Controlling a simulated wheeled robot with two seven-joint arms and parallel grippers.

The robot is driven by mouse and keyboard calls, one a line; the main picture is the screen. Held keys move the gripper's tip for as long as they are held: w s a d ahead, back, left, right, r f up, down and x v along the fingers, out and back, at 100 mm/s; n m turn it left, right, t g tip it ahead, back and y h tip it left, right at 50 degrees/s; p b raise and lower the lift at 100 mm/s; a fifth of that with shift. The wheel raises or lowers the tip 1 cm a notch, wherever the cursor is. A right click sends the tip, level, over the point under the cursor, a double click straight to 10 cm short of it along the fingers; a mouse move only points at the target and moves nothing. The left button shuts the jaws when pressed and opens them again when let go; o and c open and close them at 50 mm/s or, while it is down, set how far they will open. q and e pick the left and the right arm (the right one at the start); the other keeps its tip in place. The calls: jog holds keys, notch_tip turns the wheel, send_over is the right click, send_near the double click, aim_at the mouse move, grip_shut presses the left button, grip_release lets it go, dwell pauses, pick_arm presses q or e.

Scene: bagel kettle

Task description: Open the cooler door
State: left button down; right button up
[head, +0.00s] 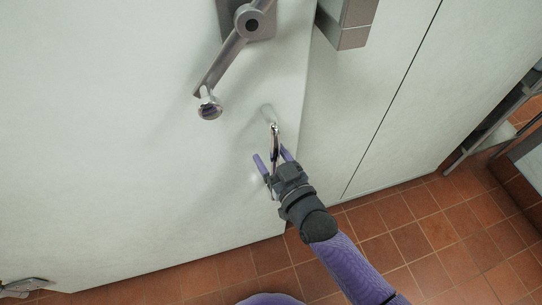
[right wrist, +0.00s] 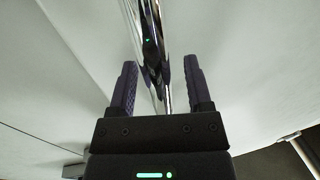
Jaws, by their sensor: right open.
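The cooler door (head: 120,130) is a large pale panel filling the left and middle of the head view. Its right edge lies close along the fixed wall panel. A shiny chrome handle (head: 275,140) stands out from the door near that edge. My right gripper (head: 271,158) is open at the handle, with its purple fingers on either side of the bar. In the right wrist view the chrome bar (right wrist: 153,50) runs between the two open fingers (right wrist: 162,85). I cannot tell whether either finger touches it. My left gripper is not in view.
A grey latch lever (head: 228,60) with a round knob (head: 209,108) is mounted on the door above the handle. A metal block (head: 349,22) sits at the door's upper right edge. Brown tiled floor (head: 420,235) is clear at lower right. A metal rack (head: 495,125) stands at far right.

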jog(key=shift+w+a, duration=0.25)
jog(key=shift+w, duration=0.15)
grip_shut()
dwell(0.6)
dwell(0.4)
